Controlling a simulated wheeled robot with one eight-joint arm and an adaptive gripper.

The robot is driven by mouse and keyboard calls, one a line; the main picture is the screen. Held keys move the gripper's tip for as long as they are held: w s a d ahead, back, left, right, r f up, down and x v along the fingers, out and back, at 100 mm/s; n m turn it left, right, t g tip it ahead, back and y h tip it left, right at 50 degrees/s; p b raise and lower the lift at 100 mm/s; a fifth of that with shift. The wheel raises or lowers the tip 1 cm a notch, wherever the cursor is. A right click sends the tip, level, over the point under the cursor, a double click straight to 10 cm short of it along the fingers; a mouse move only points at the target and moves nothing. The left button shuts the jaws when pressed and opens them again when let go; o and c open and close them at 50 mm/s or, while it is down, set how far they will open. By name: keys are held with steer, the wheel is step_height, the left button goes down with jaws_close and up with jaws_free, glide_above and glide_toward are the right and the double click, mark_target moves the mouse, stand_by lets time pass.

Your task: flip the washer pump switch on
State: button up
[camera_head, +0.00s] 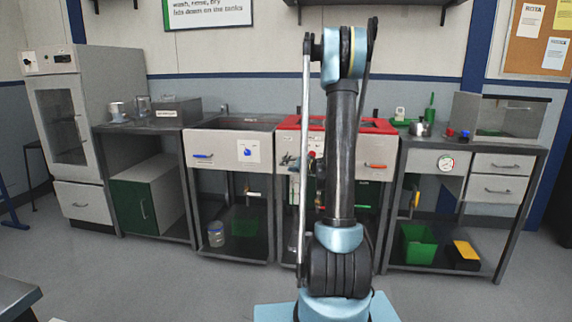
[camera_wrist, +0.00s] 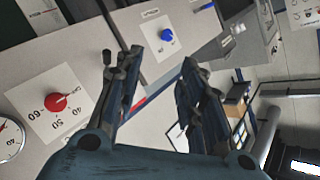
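In the wrist view my gripper (camera_wrist: 160,60) has its two fingers apart with nothing seen between them. A white plate with a blue knob (camera_wrist: 167,35) lies beyond the fingertips. A white dial plate with a red knob (camera_wrist: 55,103) is left of the fingers. A small dark stub (camera_wrist: 107,57) shows beside the left fingertip; I cannot tell whether it is the pump switch or touches the finger. In the head view my arm hides most of my gripper and part of the red-topped washer unit (camera_head: 290,122). No switch label is readable there.
The grey sink unit with a blue knob (camera_head: 247,152) stands left of the red-topped unit. An orange handle (camera_head: 375,166) sticks out on the red-topped unit's front. A side bench with a gauge (camera_head: 446,162) is at right, and a tall cabinet (camera_head: 75,120) is at left. The floor in front is clear.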

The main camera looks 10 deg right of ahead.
steer(key=w+d+f+m+t+h, duration=0.2)
steer(key=w+d+f+m+t, duration=0.15)
steer(key=w+d+f, duration=0.35)
steer(key=shift+n, duration=0.35)
steer(key=x, duration=0.5)
steer(key=r+x, duration=0.1)
steer(key=x, duration=1)
steer(key=shift+w+r, duration=0.2)
steer(key=shift+w, duration=0.15)
jaws_close()
